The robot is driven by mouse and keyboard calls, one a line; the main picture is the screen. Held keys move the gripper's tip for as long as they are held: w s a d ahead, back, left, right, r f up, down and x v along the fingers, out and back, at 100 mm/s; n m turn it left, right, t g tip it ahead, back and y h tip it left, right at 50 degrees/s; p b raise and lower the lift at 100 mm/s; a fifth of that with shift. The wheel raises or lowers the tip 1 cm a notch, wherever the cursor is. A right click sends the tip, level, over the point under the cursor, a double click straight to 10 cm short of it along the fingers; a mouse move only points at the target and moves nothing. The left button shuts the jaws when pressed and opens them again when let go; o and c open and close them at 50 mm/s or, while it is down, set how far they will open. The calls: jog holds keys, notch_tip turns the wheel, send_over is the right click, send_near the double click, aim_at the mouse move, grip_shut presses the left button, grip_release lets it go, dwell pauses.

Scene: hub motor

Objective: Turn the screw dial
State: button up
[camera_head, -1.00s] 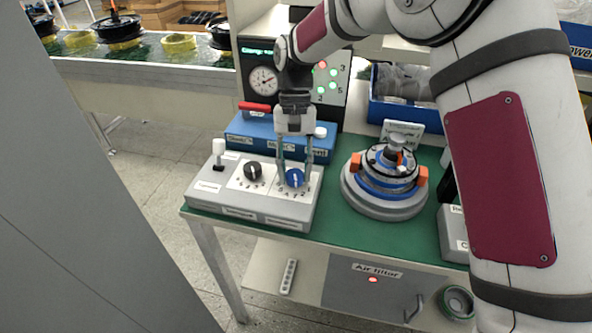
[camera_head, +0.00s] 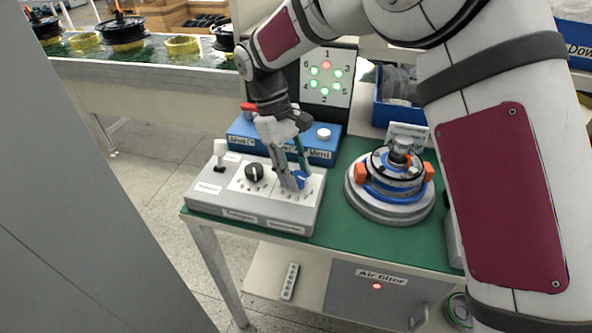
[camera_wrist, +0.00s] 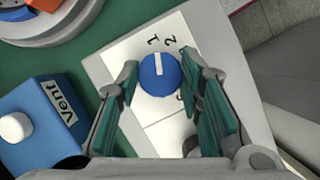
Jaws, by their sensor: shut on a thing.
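The blue dial (camera_head: 299,180) sits on a white plate on the right half of the grey control box (camera_head: 233,206). In the wrist view the blue dial (camera_wrist: 160,73) shows a white pointer line, with printed numbers around it, a 1 and a 2 readable. My gripper (camera_head: 297,181) reaches down to the box, tilted, with its green-padded fingers on the two sides of the blue dial. In the wrist view the fingers of my gripper (camera_wrist: 160,78) close on the dial. A black dial (camera_head: 254,172) is on the left of the same box.
A white-knobbed lever (camera_head: 220,150) stands at the box's left end. Behind is a blue box labelled Vent (camera_head: 320,153) with a white button (camera_head: 323,134). The hub motor fixture (camera_head: 390,185) stands on the green table to the right. A panel with lights (camera_head: 327,80) is behind.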

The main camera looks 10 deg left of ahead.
jog(key=shift+n+t, duration=0.3)
jog(key=shift+n, duration=0.3)
jog(key=o, duration=1.1)
jog(key=shift+o, duration=0.2)
jog(key=v, duration=1.2)
jog(key=shift+a, duration=0.1)
